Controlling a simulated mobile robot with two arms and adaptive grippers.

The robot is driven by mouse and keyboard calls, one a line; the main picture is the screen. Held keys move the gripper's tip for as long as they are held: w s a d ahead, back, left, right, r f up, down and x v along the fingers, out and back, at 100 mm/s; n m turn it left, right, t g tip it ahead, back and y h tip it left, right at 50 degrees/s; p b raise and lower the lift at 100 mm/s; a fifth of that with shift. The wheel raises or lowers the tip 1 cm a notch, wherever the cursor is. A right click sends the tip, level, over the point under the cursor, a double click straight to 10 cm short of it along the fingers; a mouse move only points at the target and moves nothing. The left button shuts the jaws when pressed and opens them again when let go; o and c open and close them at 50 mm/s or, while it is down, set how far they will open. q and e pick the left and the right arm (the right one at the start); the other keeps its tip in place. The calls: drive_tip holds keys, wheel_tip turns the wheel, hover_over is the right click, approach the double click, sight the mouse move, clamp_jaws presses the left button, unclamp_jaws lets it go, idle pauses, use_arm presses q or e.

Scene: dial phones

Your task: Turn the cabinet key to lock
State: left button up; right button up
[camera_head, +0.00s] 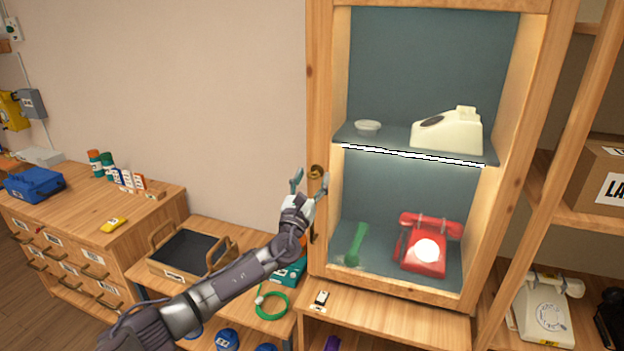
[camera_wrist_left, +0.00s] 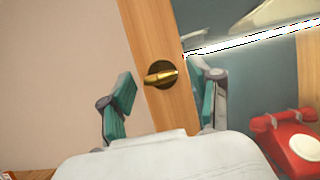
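The wooden cabinet (camera_head: 322,80) stands at the centre right of the head view, with shelves showing inside. The brass key (camera_wrist_left: 160,77) sits in a dark round lock plate on the cabinet's left upright. It also shows in the head view (camera_head: 316,172), partly behind the gripper. My left gripper (camera_head: 311,183) is at the lock with its fingers apart. In the left wrist view its two teal fingertips (camera_wrist_left: 165,100) stand either side of the upright, with the key between and beyond them. I see no contact with the key. My right gripper is not in view.
A red dial phone (camera_head: 426,245) and a green handset (camera_head: 355,243) are on the cabinet's lower shelf. A cream phone (camera_head: 448,132) and a small white dish (camera_head: 367,127) are above. A tray (camera_head: 160,268) and a green cable (camera_head: 272,304) lie on the low bench beside my left arm.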

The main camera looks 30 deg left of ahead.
use_arm(q)
drive_tip(key=c, duration=1.1)
drive_tip(key=shift+c, duration=0.2)
